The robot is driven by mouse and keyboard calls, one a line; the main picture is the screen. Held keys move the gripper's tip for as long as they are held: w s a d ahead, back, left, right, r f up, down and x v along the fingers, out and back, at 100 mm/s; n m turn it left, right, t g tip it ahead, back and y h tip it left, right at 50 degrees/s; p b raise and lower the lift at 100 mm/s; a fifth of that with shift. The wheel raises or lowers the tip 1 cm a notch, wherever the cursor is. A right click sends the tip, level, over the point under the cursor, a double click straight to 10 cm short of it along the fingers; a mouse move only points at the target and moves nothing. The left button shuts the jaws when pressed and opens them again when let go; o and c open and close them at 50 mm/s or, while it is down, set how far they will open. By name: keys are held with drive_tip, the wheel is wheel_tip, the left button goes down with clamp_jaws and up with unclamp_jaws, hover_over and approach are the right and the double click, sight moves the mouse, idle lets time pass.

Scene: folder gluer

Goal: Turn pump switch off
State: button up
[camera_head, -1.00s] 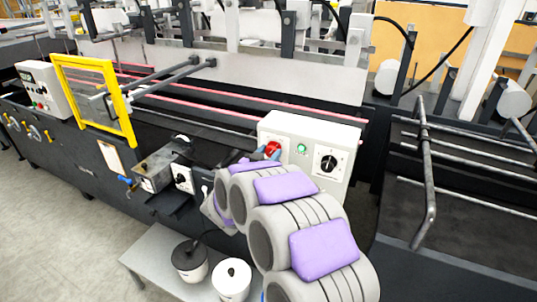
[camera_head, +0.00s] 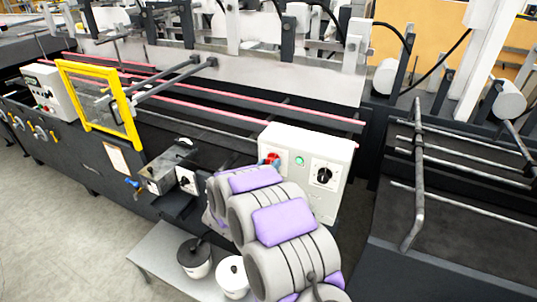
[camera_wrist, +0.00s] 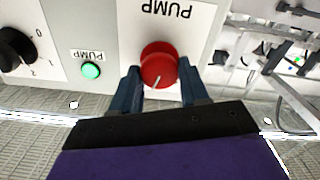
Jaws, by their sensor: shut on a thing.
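The pump switch is a red round knob (camera_wrist: 159,66) with a pale pointer mark, on a white panel labelled PUMP; the wrist view shows it upside down. My gripper (camera_wrist: 158,88) has its two dark blue fingers on either side of the knob, shut on it. In the head view the red knob (camera_head: 271,159) shows at the left of the white control box (camera_head: 310,150), and my arm covers the area below it.
A lit green PUMP lamp (camera_wrist: 91,71) and a black rotary dial (camera_wrist: 14,47) sit beside the knob. A yellow-framed guard (camera_head: 97,105) stands at the left. Two white pots (camera_head: 232,277) stand on a low shelf below. Metal rails (camera_head: 419,180) are at the right.

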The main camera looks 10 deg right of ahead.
drive_tip(key=n+p, duration=0.1)
drive_tip(key=p, duration=0.2)
drive_tip(key=n+p, duration=0.2)
drive_tip(key=p, duration=0.2)
drive_tip(key=shift+w+a+r, duration=0.15)
drive_tip(key=shift+r, duration=0.25)
drive_tip(key=n+p, duration=0.2)
drive_tip(key=p, duration=0.2)
drive_tip(key=shift+n, duration=0.4)
drive_tip(key=n+p, duration=0.2)
drive_tip(key=p, duration=0.1)
drive_tip(key=shift+f, duration=0.2)
drive_tip(key=shift+f+n+p, duration=0.2)
drive_tip(key=shift+n+p, duration=0.85)
drive_tip(key=shift+n, duration=0.25)
drive_tip(key=shift+f, duration=0.15)
drive_tip(key=o, duration=1)
drive_tip(key=shift+w+a+f, duration=0.1)
drive_tip(key=shift+w+a, duration=0.05)
drive_tip(key=b+v, duration=0.2)
drive_tip(key=v, duration=1.5)
drive_tip(key=shift+s+a, duration=0.15)
drive_tip(key=shift+s, duration=0.05)
